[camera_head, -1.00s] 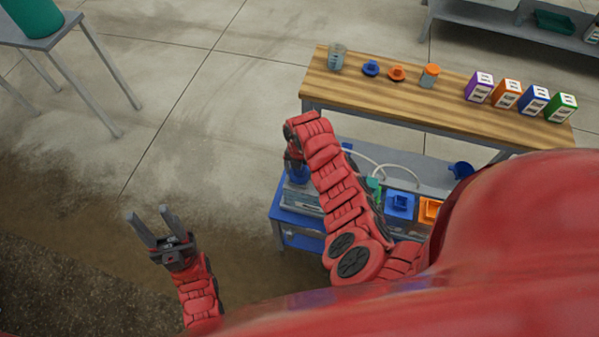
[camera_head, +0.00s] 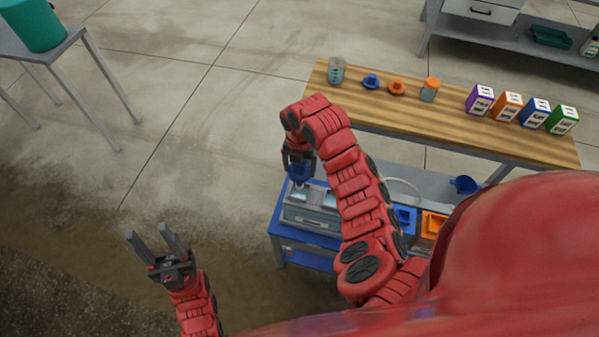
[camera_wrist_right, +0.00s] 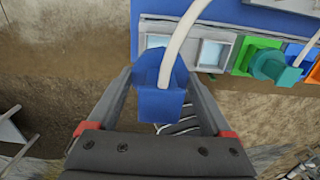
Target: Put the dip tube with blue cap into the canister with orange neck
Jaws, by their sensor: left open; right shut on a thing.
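My right gripper (camera_head: 298,160) is shut on the blue cap (camera_head: 300,173) of the dip tube, above the left end of the low blue bench. In the right wrist view the blue cap (camera_wrist_right: 160,98) sits between the fingers, and a pale hose (camera_wrist_right: 184,32) runs up from it. The tube below the cap is hidden. An orange square neck (camera_head: 434,224) stands on the low bench, to the right of a blue one (camera_head: 404,217); its canister body is mostly hidden. My left gripper (camera_head: 155,246) is open and empty over the floor at the left.
A grey box with windowed openings (camera_head: 312,218) is below my right gripper. A green part with a teal cap (camera_wrist_right: 272,64) shows in the wrist view. A wooden bench (camera_head: 450,130) behind holds funnels, jars and several cartons. Floor at left is clear.

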